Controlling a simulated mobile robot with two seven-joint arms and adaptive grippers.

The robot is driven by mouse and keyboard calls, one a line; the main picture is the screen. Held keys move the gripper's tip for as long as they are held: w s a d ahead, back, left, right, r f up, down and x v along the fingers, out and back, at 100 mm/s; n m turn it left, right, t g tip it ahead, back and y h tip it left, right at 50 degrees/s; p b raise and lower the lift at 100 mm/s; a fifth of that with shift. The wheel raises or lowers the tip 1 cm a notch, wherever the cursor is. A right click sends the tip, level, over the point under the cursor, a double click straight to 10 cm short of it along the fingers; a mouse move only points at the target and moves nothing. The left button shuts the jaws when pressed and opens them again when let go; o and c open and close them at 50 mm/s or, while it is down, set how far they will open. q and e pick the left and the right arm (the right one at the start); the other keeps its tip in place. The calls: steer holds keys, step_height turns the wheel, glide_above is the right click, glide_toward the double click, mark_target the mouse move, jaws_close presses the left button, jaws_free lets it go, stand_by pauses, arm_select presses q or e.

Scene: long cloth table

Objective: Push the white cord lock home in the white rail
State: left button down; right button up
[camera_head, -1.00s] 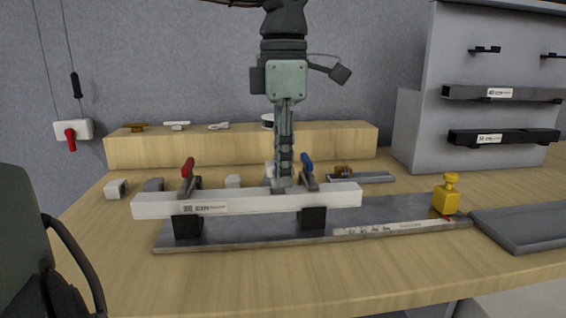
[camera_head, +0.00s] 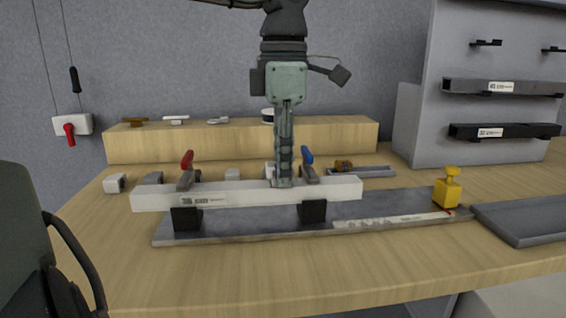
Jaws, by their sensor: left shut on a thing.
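The white rail (camera_head: 245,194) lies across two black supports on a grey base plate, held near a red-handled clamp (camera_head: 186,168) and a blue-handled clamp (camera_head: 308,162). My left gripper (camera_head: 283,182) points straight down, its fingertips at the rail's top just left of the blue clamp. It is shut on a small piece, taken to be the white cord lock, which the fingers hide almost wholly. I cannot tell how deep it sits in the rail. My right gripper is not in view.
A yellow stamp-like tool (camera_head: 447,190) stands at the plate's right end. A dark tray (camera_head: 530,222) lies further right. Small grey-white blocks (camera_head: 115,183) stand behind the rail, before a wooden ledge (camera_head: 240,142). The table front is clear.

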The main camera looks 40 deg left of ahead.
arm_select(q)
steer(key=c, duration=1.2)
jaws_free()
step_height(320, 180, up, 12)
steer(key=shift+f, duration=0.1)
steer(key=shift+d, duration=0.1)
